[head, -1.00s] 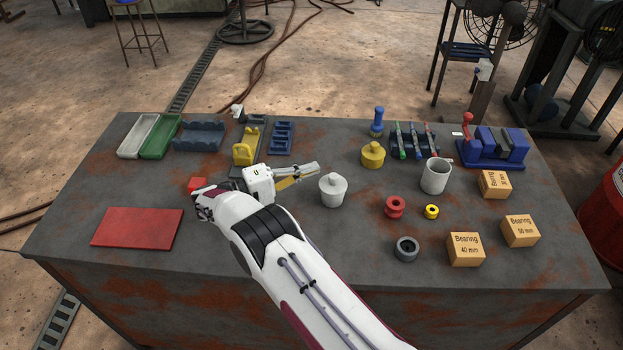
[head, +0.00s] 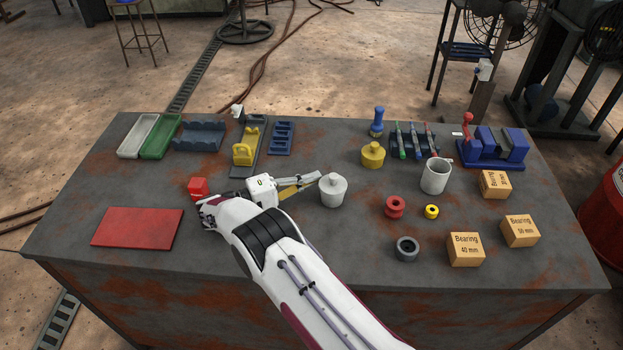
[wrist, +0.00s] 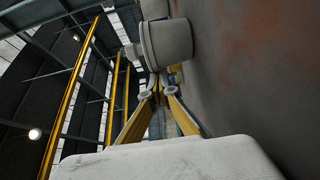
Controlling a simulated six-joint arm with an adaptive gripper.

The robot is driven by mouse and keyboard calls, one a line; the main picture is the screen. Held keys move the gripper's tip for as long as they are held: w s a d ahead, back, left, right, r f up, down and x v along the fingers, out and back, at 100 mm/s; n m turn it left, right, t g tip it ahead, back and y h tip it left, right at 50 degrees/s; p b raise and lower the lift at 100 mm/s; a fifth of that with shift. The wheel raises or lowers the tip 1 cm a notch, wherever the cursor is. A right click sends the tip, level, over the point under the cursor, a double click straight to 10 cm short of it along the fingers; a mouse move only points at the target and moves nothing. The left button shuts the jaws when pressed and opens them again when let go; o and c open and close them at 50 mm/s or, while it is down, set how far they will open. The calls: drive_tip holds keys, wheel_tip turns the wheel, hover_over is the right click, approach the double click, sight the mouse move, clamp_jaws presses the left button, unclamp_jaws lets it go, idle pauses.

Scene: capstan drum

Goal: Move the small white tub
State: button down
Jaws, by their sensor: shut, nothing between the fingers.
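The small white tub (head: 333,191) stands upright on the table near its middle, with a knobbed lid on top. In the wrist view the tub (wrist: 168,45) shows just beyond my fingertips, lying sideways in the picture because the camera is turned. My gripper (head: 316,177) reaches in from the left, low over the table. Its fingertips are together and empty, at the left side of the tub. In the wrist view my gripper (wrist: 157,88) is shut, its tips close to the tub wall. I cannot tell whether they touch it.
A red cube (head: 199,187) and a red mat (head: 137,228) lie to the left. A yellow pot (head: 373,155), a grey mug (head: 436,176) and a red spool (head: 395,207) stand to the right. Bearing boxes (head: 465,250) are at the front right. The table in front of the tub is clear.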

sight(321, 190)
drive_tip(key=shift+s, duration=0.1)
idle(0.3)
drive_tip(key=shift+s+d, duration=1.7)
drive_tip(key=shift+s, duration=0.1)
drive_tip(key=shift+w+a, duration=0.15)
drive_tip(key=shift+w, duration=0.05)
drive_tip(key=shift+w+a, duration=0.2)
drive_tip(key=shift+w, duration=0.05)
wheel_tip(321, 190, up, 10)
drive_tip(key=shift+r, duration=0.1)
drive_tip(key=s+d, duration=1.4)
drive_tip(key=s, duration=0.1)
drive_tip(key=shift+s+d, duration=0.15)
drive_tip(key=shift+s, duration=0.1)
idle(0.8)
idle(0.6)
